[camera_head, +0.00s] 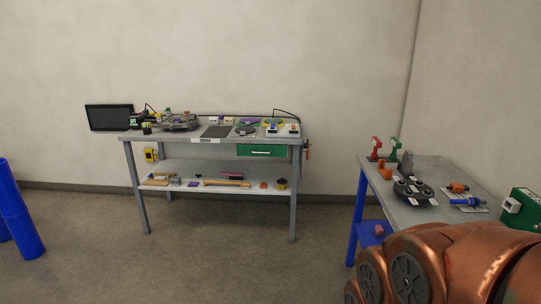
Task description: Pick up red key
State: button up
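I cannot make out a red key for certain. A small upright red piece (376,147) stands at the back left of the right-hand table, beside a similar green piece (394,149). I cannot tell whether either is a key. My copper-coloured arm fills the lower right corner and hides part of that table's front. My gripper is not in view.
The right-hand table (429,213) also holds a dark round fixture (413,191), an orange fitting and a blue tool. A grey workbench (180,138) with a green drawer (262,151) stands against the back wall. Blue cylinders (22,222) stand at left. The middle floor is clear.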

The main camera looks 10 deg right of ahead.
aim_at(378, 144)
jog(key=z, duration=0.35)
jog(key=i, duration=3.05)
